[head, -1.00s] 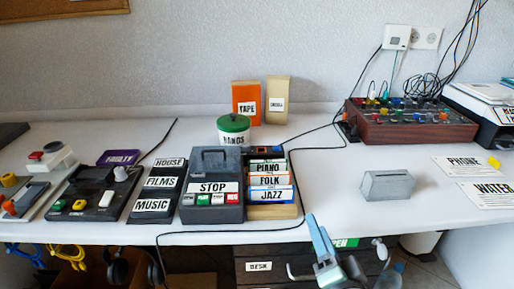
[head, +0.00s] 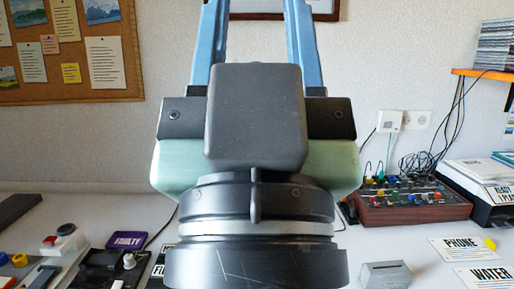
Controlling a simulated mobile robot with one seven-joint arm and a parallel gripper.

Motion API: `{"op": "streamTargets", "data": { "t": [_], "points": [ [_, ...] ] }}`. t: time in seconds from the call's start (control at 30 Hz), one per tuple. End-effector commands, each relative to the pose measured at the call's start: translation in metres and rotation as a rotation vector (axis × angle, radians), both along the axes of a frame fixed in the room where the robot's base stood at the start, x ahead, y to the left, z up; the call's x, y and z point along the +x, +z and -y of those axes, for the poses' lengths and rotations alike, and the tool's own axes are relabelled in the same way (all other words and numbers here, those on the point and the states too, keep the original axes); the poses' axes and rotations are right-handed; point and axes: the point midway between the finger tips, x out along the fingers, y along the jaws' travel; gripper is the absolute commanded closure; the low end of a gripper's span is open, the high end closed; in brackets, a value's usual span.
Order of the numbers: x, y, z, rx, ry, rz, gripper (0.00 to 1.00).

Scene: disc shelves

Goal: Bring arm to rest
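My gripper (head: 254,25) fills the middle of the head view, raised high and close to the camera, pointing up. My dark wrist and the grey-green gripper body hide the middle of the desk. No object shows in the gripper.
The white desk (head: 400,238) runs behind my arm. A purple FAULTY label (head: 126,240) lies left; a grey slotted block (head: 386,275), a wooden-sided panel with knobs (head: 412,203) and PHONE (head: 462,248) and WATER (head: 487,276) cards are right. An orange shelf (head: 485,75) is upper right.

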Motion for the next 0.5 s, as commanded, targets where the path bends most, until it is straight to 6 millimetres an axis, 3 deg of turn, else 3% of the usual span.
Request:
{"op": "streamTargets", "data": {
  "t": [0.03,0.5],
  "points": [
    [0.000,0.033,0.000,0.000,0.000,-0.001,0.55],
    [0.001,0.173,0.000,0.001,0.002,-0.003,0.55]
  ]
}}
